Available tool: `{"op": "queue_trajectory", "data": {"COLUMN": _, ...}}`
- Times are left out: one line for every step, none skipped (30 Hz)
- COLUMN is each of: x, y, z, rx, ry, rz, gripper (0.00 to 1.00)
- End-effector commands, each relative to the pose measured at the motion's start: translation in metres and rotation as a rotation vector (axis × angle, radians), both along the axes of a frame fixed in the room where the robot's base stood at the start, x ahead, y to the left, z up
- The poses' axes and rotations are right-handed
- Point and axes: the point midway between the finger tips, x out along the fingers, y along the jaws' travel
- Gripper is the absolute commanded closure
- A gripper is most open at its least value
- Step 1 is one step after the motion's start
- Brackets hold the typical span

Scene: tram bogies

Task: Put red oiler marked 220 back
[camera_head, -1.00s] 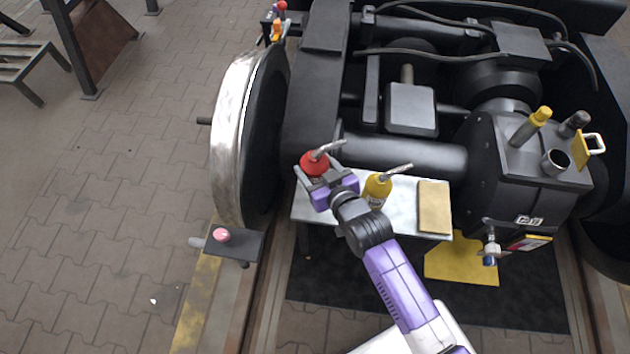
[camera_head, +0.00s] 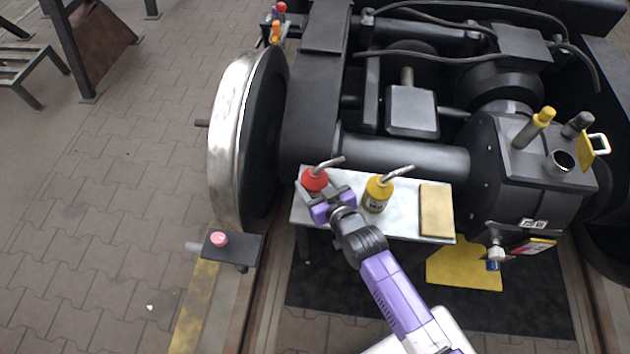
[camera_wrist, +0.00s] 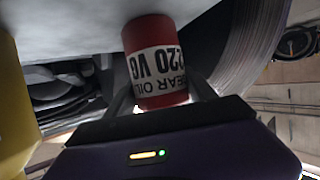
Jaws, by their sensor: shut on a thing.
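The red oiler (camera_head: 314,180) has a grey spout pointing up and right. It is at the left end of a pale metal shelf (camera_head: 400,222). My gripper (camera_head: 318,191) is shut on its body from the near side. In the wrist view the red oiler (camera_wrist: 148,34) shows a white label reading "220 VG" and "GEAR OIL", upside down in the picture, between the fingers of my gripper (camera_wrist: 162,88). Its base is at or very close to the shelf surface (camera_wrist: 70,25); I cannot tell if it touches.
A yellow oiler (camera_head: 377,194) stands on the shelf just right of my gripper; its side fills the wrist view's left edge (camera_wrist: 12,110). A tan block (camera_head: 436,210) lies at the shelf's right end. The wheel (camera_head: 232,140) is to the left, the axle tube (camera_head: 400,155) behind.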

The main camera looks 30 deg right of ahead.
Motion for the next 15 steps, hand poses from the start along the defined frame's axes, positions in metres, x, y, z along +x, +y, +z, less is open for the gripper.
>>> {"op": "queue_trajectory", "data": {"x": 0.0001, "y": 0.0000, "z": -0.0006, "rx": 0.000, "ry": 0.000, "rz": 0.000, "gripper": 0.31}}
{"op": "queue_trajectory", "data": {"x": 0.0000, "y": 0.0000, "z": -0.0004, "rx": 0.000, "ry": 0.000, "rz": 0.000, "gripper": 0.25}}
{"op": "queue_trajectory", "data": {"x": 0.0000, "y": 0.0000, "z": -0.0004, "rx": 0.000, "ry": 0.000, "rz": 0.000, "gripper": 0.17}}
{"op": "queue_trajectory", "data": {"x": 0.0001, "y": 0.0000, "z": -0.0004, "rx": 0.000, "ry": 0.000, "rz": 0.000, "gripper": 0.15}}
{"op": "queue_trajectory", "data": {"x": 0.0000, "y": 0.0000, "z": -0.0004, "rx": 0.000, "ry": 0.000, "rz": 0.000, "gripper": 0.15}}
{"op": "queue_trajectory", "data": {"x": -0.0001, "y": 0.0000, "z": -0.0004, "rx": 0.000, "ry": 0.000, "rz": 0.000, "gripper": 0.15}}
{"op": "queue_trajectory", "data": {"x": 0.0000, "y": 0.0000, "z": -0.0003, "rx": 0.000, "ry": 0.000, "rz": 0.000, "gripper": 0.15}}
{"op": "queue_trajectory", "data": {"x": 0.0000, "y": 0.0000, "z": -0.0003, "rx": 0.000, "ry": 0.000, "rz": 0.000, "gripper": 0.15}}
{"op": "queue_trajectory", "data": {"x": 0.0000, "y": 0.0000, "z": -0.0003, "rx": 0.000, "ry": 0.000, "rz": 0.000, "gripper": 0.15}}
{"op": "queue_trajectory", "data": {"x": 0.0000, "y": 0.0000, "z": -0.0003, "rx": 0.000, "ry": 0.000, "rz": 0.000, "gripper": 0.15}}
{"op": "queue_trajectory", "data": {"x": 0.0000, "y": -0.0001, "z": -0.0003, "rx": 0.000, "ry": 0.000, "rz": 0.000, "gripper": 0.15}}
{"op": "queue_trajectory", "data": {"x": 0.0000, "y": 0.0000, "z": 0.0000, "rx": 0.000, "ry": 0.000, "rz": 0.000, "gripper": 0.15}}
{"op": "queue_trajectory", "data": {"x": 0.0000, "y": 0.0000, "z": 0.0007, "rx": 0.000, "ry": 0.000, "rz": 0.000, "gripper": 0.15}}
{"op": "queue_trajectory", "data": {"x": 0.0000, "y": -0.0001, "z": 0.0018, "rx": 0.000, "ry": 0.000, "rz": 0.000, "gripper": 0.15}}
{"op": "queue_trajectory", "data": {"x": 0.0000, "y": -0.0001, "z": 0.0044, "rx": 0.000, "ry": 0.000, "rz": 0.000, "gripper": 0.15}}
